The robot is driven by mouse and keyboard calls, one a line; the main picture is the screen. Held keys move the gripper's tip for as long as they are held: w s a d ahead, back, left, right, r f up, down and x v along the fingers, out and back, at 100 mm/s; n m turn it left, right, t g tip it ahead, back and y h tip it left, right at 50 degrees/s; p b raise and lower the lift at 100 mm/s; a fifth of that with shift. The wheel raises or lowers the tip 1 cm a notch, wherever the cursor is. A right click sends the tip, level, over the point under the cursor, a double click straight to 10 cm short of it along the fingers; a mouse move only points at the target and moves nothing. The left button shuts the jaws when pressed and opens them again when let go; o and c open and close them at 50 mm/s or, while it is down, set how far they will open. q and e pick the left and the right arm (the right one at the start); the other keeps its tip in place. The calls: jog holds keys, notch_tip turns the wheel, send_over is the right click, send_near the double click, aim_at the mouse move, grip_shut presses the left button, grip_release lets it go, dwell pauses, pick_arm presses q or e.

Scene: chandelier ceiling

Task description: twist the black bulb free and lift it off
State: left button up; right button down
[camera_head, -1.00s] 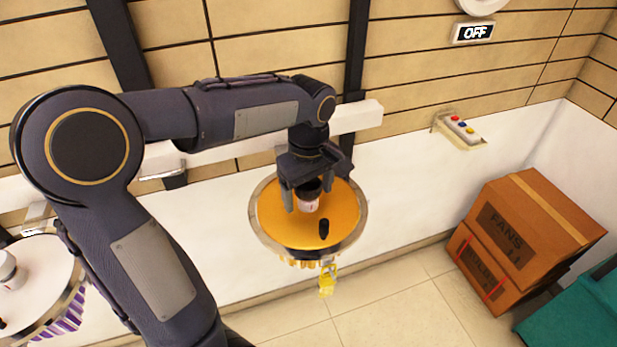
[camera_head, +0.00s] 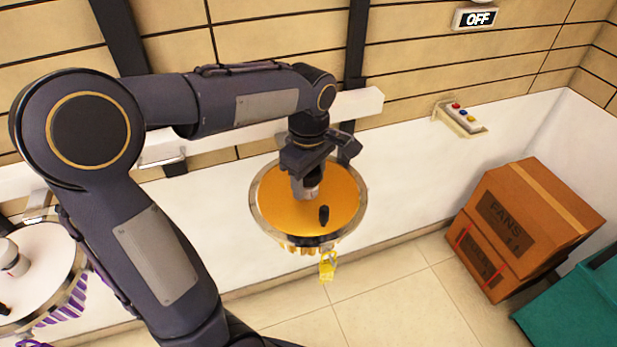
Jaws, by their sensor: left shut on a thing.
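My left gripper (camera_head: 306,186) points down over the middle of a round orange chandelier plate (camera_head: 277,212) with a metal rim. It is shut on the black bulb, which its fingers almost wholly hide now. The pale grey base (camera_head: 313,193) under the bulb shows just below and right of the fingers. I cannot tell whether bulb and base are apart. A separate small black peg (camera_head: 323,215) stands on the plate just right of the base, clear of the fingers. My right gripper is not in view.
A yellow padlock-like tag (camera_head: 327,266) hangs at the plate's front edge. A second, white chandelier (camera_head: 40,262) is at the left. Cardboard boxes (camera_head: 545,210) stand at the right. The floor in front is clear.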

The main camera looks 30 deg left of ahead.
pick_arm(q)
jog(key=shift+n, duration=0.4)
jog(key=n, duration=0.3)
jog(key=shift+n, duration=0.4)
jog(key=n, duration=0.3)
jog(key=shift+r+p, duration=0.15)
jog(key=shift+p, duration=0.2)
jog(key=shift+r+p, duration=1.4)
jog(key=shift+r, duration=0.2)
